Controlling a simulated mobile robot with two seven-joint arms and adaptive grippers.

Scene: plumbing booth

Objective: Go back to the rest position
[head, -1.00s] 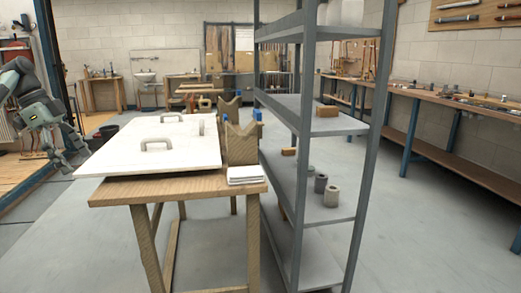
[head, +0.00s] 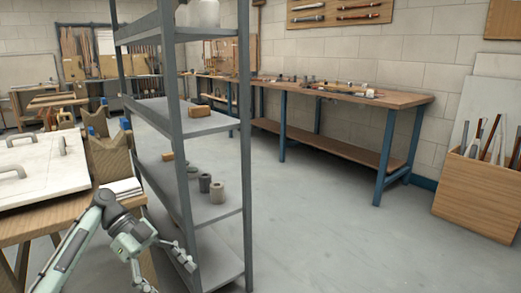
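My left arm comes in from the lower left of the head view. Its gripper (head: 168,276) hangs low in front of the wooden table and beside the grey shelf rack (head: 243,150). Its two fingers are spread apart, with nothing seen between them. From this view I cannot tell whether it touches the rack. My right gripper is not in view.
The wooden table (head: 22,228) at the left carries a white board (head: 40,182) with handles. The rack holds small blocks and cylinders. A long workbench (head: 400,97) runs along the wall, with a wooden tool bin (head: 475,195) at right. The floor between is open.

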